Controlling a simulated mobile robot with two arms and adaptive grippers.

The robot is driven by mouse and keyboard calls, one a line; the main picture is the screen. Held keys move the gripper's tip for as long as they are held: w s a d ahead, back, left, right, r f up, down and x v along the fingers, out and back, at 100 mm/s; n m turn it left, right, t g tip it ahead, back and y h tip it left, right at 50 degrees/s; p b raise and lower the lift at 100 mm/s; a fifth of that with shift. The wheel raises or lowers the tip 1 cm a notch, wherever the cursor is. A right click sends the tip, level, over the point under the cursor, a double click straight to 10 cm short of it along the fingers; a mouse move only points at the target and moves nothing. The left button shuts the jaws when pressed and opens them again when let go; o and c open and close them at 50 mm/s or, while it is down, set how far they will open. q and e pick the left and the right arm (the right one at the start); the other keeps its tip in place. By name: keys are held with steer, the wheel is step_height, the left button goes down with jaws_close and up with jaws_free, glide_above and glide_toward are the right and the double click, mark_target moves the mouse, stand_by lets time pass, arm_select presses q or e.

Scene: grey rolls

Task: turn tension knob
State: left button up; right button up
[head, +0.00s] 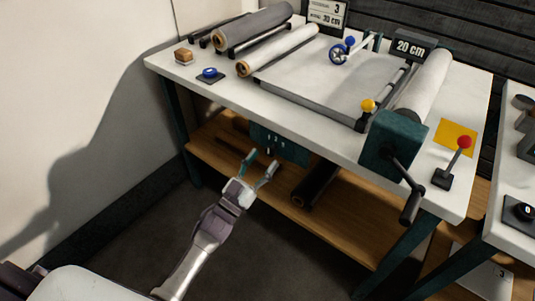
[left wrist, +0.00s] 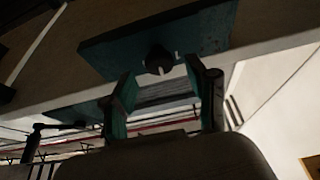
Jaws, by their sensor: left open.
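The tension knob (left wrist: 158,62) is a small dark round knob with a pale mark on a teal panel (left wrist: 205,32). In the head view the teal panel (head: 290,147) hangs under the front edge of the table, and the knob is too small to make out clearly. My left gripper (head: 261,162) is open just in front of the panel. In the left wrist view its two teal fingers (left wrist: 162,82) stand apart, with the knob showing between and beyond their tips. I see no clear contact with the knob. My right gripper is not in view.
The white table (head: 225,95) carries grey rolls (head: 255,27), a blue button (head: 210,73), a crank (head: 408,190) and a red-tipped lever (head: 463,142). A wooden shelf (head: 335,215) with a dark roll (head: 315,185) lies below. Floor in front is clear.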

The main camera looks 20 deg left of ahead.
mark_target(272, 150)
arm_select(q)
steer(key=shift+x, duration=1.4)
steer(key=shift+c, duration=0.3)
jaws_close()
